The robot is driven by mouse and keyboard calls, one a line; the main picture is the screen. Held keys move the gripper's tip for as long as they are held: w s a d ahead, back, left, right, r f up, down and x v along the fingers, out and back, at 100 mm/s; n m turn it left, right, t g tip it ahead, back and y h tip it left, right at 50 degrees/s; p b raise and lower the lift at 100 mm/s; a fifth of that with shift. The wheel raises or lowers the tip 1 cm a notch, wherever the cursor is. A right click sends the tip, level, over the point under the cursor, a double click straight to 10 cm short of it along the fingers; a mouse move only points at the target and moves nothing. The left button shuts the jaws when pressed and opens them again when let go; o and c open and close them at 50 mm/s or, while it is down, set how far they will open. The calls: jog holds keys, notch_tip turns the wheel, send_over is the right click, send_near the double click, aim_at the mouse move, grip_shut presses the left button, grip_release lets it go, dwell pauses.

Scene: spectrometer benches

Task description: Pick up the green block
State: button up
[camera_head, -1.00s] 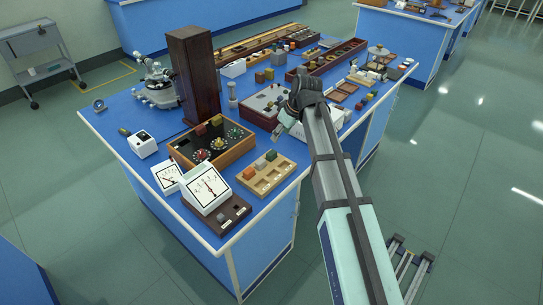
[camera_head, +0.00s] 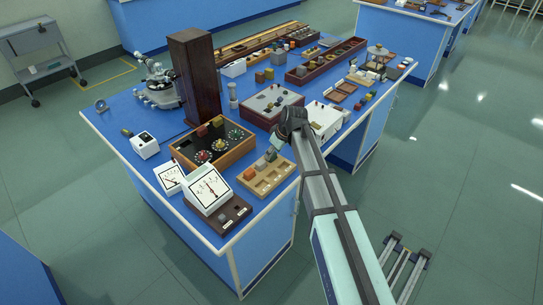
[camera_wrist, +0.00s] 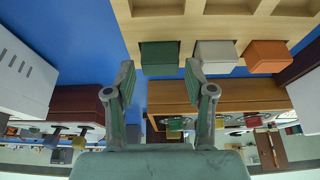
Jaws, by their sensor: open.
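The green block (camera_wrist: 160,55) sits in the wooden tray (camera_wrist: 228,27), in a row beside a grey-white block (camera_wrist: 215,53) and an orange block (camera_wrist: 265,54). In the head view the green block (camera_head: 271,155) is at the far end of the row on the tray (camera_head: 275,182). My gripper (camera_wrist: 160,74) is open and empty, and in the wrist view the block shows between and just beyond its fingertips. In the head view my gripper (camera_head: 276,144) is close by the block; whether they touch cannot be told.
A wooden-framed dial box (camera_head: 213,146) stands left of the tray. A white meter (camera_head: 208,191) stands nearer the front corner. A red-sided box with a pale top (camera_head: 272,104) lies behind my gripper. The bench's right edge is close to the tray.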

jog(key=shift+x, duration=0.8)
jog(key=c, duration=0.9)
jog(key=shift+o, duration=0.2)
jog(key=shift+r, duration=0.1)
notch_tip(320, 180, up, 23)
jog(key=b, duration=0.1)
